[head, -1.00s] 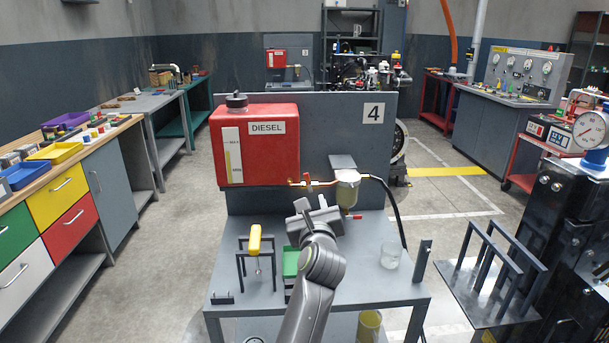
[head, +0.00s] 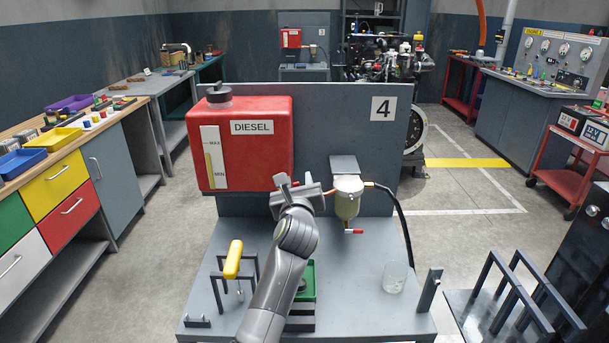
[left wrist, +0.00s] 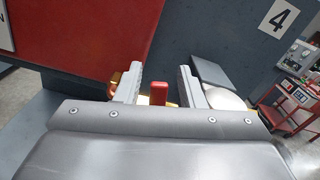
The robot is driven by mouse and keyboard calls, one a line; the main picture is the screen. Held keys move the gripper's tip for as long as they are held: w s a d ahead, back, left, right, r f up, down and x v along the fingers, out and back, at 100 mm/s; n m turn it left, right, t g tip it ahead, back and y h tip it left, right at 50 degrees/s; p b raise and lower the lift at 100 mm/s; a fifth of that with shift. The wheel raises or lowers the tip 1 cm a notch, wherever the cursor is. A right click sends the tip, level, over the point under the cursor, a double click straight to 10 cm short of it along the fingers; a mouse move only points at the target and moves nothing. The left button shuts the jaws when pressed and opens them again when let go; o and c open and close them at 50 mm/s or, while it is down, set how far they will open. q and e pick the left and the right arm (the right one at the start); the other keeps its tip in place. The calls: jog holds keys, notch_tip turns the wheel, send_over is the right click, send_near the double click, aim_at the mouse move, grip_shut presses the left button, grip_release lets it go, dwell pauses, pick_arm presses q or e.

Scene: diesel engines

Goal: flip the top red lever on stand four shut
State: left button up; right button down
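Stand four has a panel with a "4" label (head: 383,108), a red DIESEL tank (head: 245,150) and a filter with a glass bowl (head: 347,200). The top red lever (head: 308,179) is on the pipe between tank and filter, mostly hidden by my left gripper (head: 296,187) in the head view. In the left wrist view the red lever (left wrist: 159,92) stands upright between the two fingers of my left gripper (left wrist: 160,88), with a gap on each side. That gripper is open. A lower red lever (head: 354,231) sticks out sideways under the bowl. My right gripper is not in view.
A black hose (head: 400,215) hangs right of the filter. Drawers (head: 55,200) stand at left.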

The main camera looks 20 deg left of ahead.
pick_arm(q)
jog(key=shift+w, duration=0.1)
jog(key=shift+a+r, duration=0.1)
jog(key=shift+r, duration=0.05)
grip_shut()
jog(key=shift+r+p, duration=0.1)
jog(key=shift+p, duration=0.2)
jog(key=shift+d+r+m+p, duration=0.15)
jog(key=shift+d+m+p, duration=0.2)
jog(key=shift+m+p, duration=0.5)
jog(key=shift+d+m+p, duration=0.2)
jog(key=shift+m+p, duration=0.3)
jog(key=shift+m, duration=0.15)
jog(key=shift+f, duration=0.2)
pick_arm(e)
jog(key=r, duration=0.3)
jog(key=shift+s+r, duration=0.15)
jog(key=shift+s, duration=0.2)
